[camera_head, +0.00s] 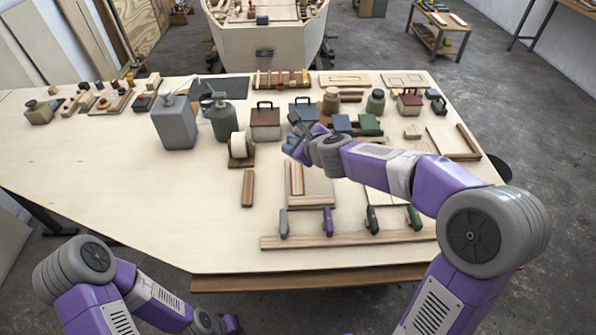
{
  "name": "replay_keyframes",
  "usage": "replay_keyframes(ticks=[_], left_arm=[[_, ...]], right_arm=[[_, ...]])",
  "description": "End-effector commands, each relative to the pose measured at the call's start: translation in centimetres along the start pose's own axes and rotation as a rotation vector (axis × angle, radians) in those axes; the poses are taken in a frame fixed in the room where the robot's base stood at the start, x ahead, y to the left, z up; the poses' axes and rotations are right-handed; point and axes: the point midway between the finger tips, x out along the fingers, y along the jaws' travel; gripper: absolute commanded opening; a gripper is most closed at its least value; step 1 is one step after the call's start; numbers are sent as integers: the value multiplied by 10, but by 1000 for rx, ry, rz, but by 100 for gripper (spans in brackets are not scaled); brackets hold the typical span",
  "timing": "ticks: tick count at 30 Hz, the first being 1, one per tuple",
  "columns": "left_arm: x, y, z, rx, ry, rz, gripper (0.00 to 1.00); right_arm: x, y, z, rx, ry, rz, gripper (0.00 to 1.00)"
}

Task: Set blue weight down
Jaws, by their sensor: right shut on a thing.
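My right gripper (299,139) is over the middle of the table, at the end of the purple arm that reaches in from the right. It is shut on a small blue piece (290,148), which I take for the blue weight. The fingers and wrist hide most of it. I cannot tell whether it touches the table. Just behind is a dark blue box with a handle (303,109). My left gripper (217,327) is low at the bottom edge, away from the tabletop, and its fingers are not clear.
The plywood table (110,175) is clear at left. A tape roll (240,146) and a brown handled box (265,120) stand left of the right gripper. A board (312,190) lies below it, with a rack of clamps (345,238) at the front edge. Grey (174,125) and green (222,123) containers stand behind.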

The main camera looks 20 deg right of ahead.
Motion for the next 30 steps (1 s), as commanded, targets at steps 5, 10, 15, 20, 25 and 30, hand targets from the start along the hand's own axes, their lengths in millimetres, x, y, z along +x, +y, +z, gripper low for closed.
replay_keyframes(ticks=[5,10,15,20,25,30], left_arm=[[24,-9,-1,0,0,0,0],[45,-17,-2,0,0,0,0],[52,-19,-2,0,0,0,0],[59,-22,-3,0,0,0,0],[77,-29,-3,0,0,0,0],[83,-31,-4,0,0,0,0]], right_arm=[[13,13,-18,0,-1,-3,0],[25,26,-35,1,0,-3,0],[29,30,-40,1,-1,-4,0],[34,34,-47,1,0,-4,0],[44,45,-62,2,1,-4,0],[47,49,-66,2,0,-5,0]])
